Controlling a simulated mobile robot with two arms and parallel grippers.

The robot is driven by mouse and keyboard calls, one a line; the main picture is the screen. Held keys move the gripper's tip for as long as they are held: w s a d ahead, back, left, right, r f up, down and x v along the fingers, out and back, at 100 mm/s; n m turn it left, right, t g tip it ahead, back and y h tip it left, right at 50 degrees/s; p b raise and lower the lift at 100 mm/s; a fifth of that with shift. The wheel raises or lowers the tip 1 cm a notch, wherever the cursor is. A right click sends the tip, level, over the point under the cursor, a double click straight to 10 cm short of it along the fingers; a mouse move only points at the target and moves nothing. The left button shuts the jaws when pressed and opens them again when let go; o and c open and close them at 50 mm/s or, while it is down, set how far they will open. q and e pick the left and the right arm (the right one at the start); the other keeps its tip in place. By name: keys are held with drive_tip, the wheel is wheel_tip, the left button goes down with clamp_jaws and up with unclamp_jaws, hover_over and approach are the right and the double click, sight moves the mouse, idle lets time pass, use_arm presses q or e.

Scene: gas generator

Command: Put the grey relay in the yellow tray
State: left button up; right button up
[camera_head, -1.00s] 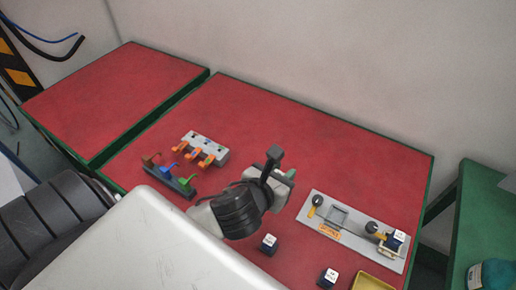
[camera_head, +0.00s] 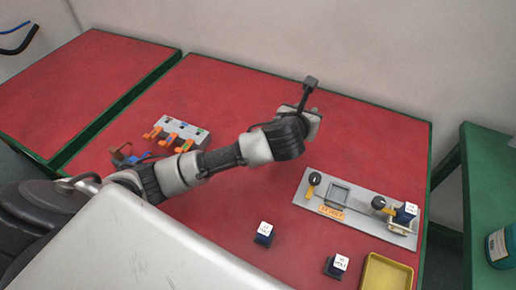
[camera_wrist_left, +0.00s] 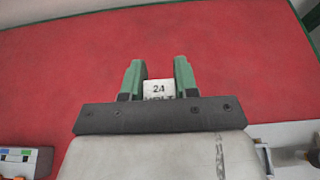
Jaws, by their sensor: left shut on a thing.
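My left gripper (camera_wrist_left: 159,72) has its green fingers shut on a small relay (camera_wrist_left: 158,89) with a white top marked "2A". The relay's sides are hidden, so I cannot tell its body colour. In the head view my left wrist is over the red table, behind the panel, and hides the fingers. The yellow tray (camera_head: 388,259) is at the front right of the table and looks empty. The left gripper is well behind it and to its left. Two dark, white-topped relays (camera_head: 264,233) (camera_head: 337,266) stand on the table. My right gripper is not in view.
A grey block with orange levers (camera_head: 180,132) and coloured clips are at left. The table's back right is clear.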

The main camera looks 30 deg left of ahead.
use_arm(q)
drive_tip(key=a+f, duration=0.2)
drive_tip(key=a, duration=0.2)
drive_tip(key=s+a+f, duration=0.1)
drive_tip(key=a+f, duration=0.1)
drive_tip(key=a, duration=0.1)
drive_tip(key=a+f, duration=0.3)
drive_tip(key=a, duration=0.1)
drive_tip(key=shift+s+a, duration=0.3)
drive_tip(key=shift+s, duration=0.05)
drive_tip(key=shift+f, duration=2)
drive_tip(key=shift+f, duration=0.1)
drive_tip(key=o, duration=0.9)
drive_tip(key=shift+o, duration=0.2)
